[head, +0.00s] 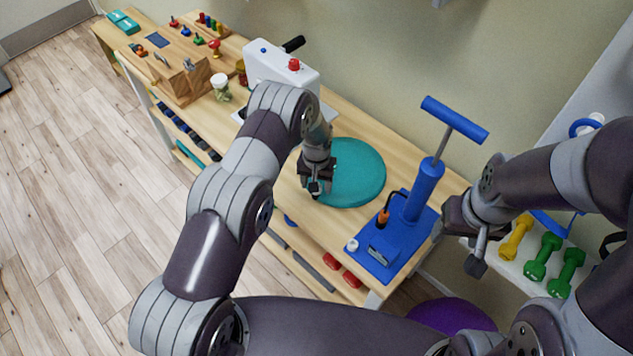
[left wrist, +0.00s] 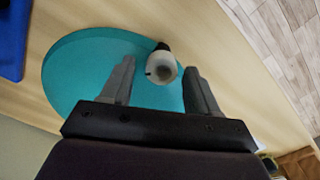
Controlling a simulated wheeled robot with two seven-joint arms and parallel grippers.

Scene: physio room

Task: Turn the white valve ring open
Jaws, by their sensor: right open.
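The white valve ring (left wrist: 161,68) shows in the left wrist view as a small pale ring with a dark part behind it, at the rim of the teal round cushion (left wrist: 75,75). My left gripper (left wrist: 158,82) is open, one finger on each side of the ring, with a visible gap on both sides. In the head view, my left gripper (head: 316,184) points down at the left edge of the cushion (head: 358,175) and mostly hides the ring. My right gripper (head: 478,250) is open and empty, to the right of the blue pump (head: 420,190).
The blue pump with its T-handle stands on the table (head: 335,115) right of the cushion. A white box (head: 282,68) with a red knob, a jar (head: 221,88) and a wooden block (head: 182,82) stand further left. Dumbbells (head: 543,255) lie on a rack at the right.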

